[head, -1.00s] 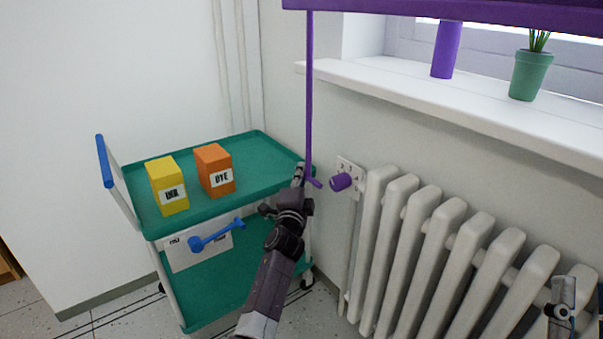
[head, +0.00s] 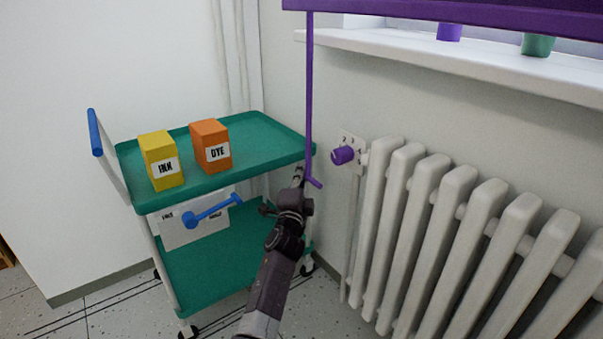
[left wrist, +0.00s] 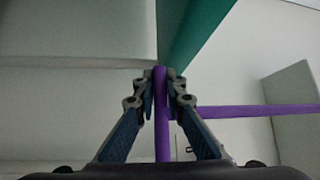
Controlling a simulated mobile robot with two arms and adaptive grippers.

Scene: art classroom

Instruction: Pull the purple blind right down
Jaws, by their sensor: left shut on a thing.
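The purple blind (head: 450,14) hangs across the top right of the head view, its lower edge just above the white window sill. A thin purple pull rod (head: 309,90) hangs from its left end and ends in a short crossbar handle (head: 314,183). My left gripper (head: 300,176) is at the rod's lower end, beside the teal cart. In the left wrist view the fingers (left wrist: 160,78) are shut on the purple rod (left wrist: 161,125), and a purple bar (left wrist: 250,111) sticks out to the right. My right gripper is not in view.
A teal cart (head: 272,138) with a yellow ink box (head: 161,160) and an orange dye box (head: 211,147) stands just left of my gripper. A white radiator (head: 440,215) with a purple knob (head: 343,155) is to the right. Pots stand on the sill (head: 400,52).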

